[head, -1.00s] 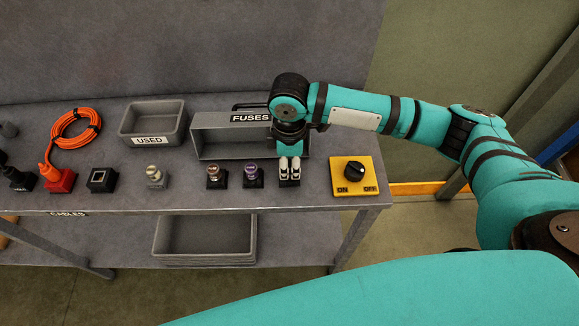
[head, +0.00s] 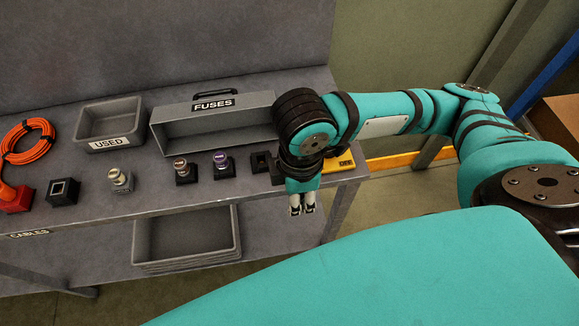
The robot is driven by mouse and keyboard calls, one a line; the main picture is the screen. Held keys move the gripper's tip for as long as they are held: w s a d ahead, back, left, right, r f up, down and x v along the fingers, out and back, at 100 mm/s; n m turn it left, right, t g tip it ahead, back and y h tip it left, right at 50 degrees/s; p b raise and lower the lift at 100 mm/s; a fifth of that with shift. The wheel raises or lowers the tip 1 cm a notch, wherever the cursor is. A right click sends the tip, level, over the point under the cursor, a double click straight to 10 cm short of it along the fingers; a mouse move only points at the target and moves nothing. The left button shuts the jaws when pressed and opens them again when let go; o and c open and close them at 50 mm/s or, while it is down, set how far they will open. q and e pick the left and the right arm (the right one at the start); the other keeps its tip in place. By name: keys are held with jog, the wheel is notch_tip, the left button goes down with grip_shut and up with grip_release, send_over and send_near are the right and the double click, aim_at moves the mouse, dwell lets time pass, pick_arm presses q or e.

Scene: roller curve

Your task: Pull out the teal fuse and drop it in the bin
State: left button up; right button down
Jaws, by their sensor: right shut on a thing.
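My right gripper (head: 301,208) points down just in front of the table's front edge, right of the fuse row. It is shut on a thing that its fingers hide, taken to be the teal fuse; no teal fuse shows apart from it. A black socket (head: 261,162) at the right end of the fuse row stands empty. The grey bin labelled USED (head: 109,143) stands at the back left of the table, apart from the gripper. My left gripper is not in view.
Three other fuses stand in the row: purple-topped (head: 221,159), brown-topped (head: 181,167) and pale (head: 119,178). The open FUSES case (head: 212,137) lies behind them. A yellow switch panel (head: 338,164) is partly hidden by my gripper. Grey trays (head: 188,262) sit on the lower shelf.

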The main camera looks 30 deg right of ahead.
jog(key=shift+w+a+p, duration=0.2)
jog(key=shift+w+p, duration=0.4)
jog(key=shift+w, duration=1.7)
jog(key=shift+w+a+p, duration=0.2)
jog(key=shift+w+p, duration=0.35)
jog(key=shift+w, duration=1.8)
jog(key=shift+w+a+p, duration=0.2)
jog(key=shift+w+p, duration=0.4)
jog(key=shift+w, duration=1.7)
